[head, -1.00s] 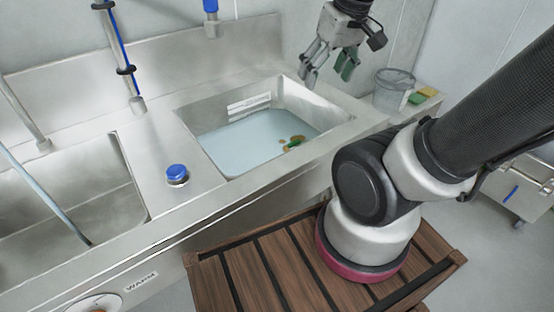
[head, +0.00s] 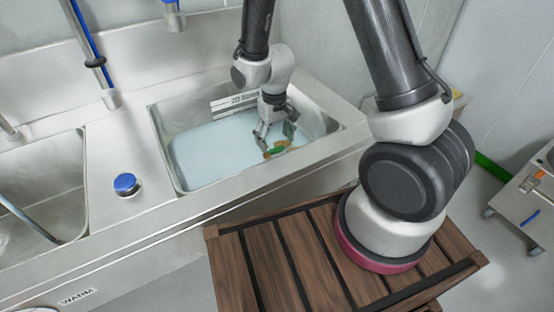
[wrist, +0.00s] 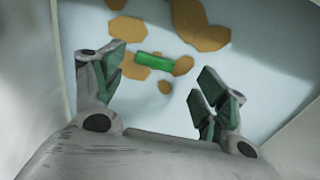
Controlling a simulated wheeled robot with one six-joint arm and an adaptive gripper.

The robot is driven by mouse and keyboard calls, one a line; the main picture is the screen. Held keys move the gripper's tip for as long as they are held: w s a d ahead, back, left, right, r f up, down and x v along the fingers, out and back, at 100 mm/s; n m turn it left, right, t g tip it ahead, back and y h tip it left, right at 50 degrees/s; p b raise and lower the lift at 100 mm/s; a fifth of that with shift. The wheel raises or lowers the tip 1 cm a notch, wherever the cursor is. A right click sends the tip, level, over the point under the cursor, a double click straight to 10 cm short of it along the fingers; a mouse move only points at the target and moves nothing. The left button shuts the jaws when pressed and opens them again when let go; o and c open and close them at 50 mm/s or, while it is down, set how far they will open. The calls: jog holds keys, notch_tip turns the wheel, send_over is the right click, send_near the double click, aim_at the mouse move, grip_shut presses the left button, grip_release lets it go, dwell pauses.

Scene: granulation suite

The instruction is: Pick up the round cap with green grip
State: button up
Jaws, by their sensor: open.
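The green grip of the round cap (wrist: 155,61) shows as a short green bar in the wrist view, among ochre-brown patches in the basin. I cannot tell which round part belongs to the cap. In the head view the green grip (head: 274,151) is at the right side of the water, just below my fingers and partly hidden by them. My gripper (head: 277,136) is open and reaches down into the basin. In the wrist view its green-padded fingers (wrist: 164,84) are spread, with the green bar just beyond and between their tips.
Several ochre-brown patches (wrist: 202,38) lie around the green bar. The basin's steel rim (head: 290,163) and walls surround my gripper closely on the right. A blue-topped knob (head: 126,184) stands on the counter left of the basin. A wooden slatted platform (head: 265,270) is in front.

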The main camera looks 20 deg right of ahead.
aim_at(277, 148)
jog(key=f, duration=0.6)
jog(key=shift+w+d, duration=0.1)
jog(key=shift+d, duration=0.2)
jog(key=shift+r, duration=0.1)
jog(key=c, duration=1.4)
jog(key=shift+r, duration=0.1)
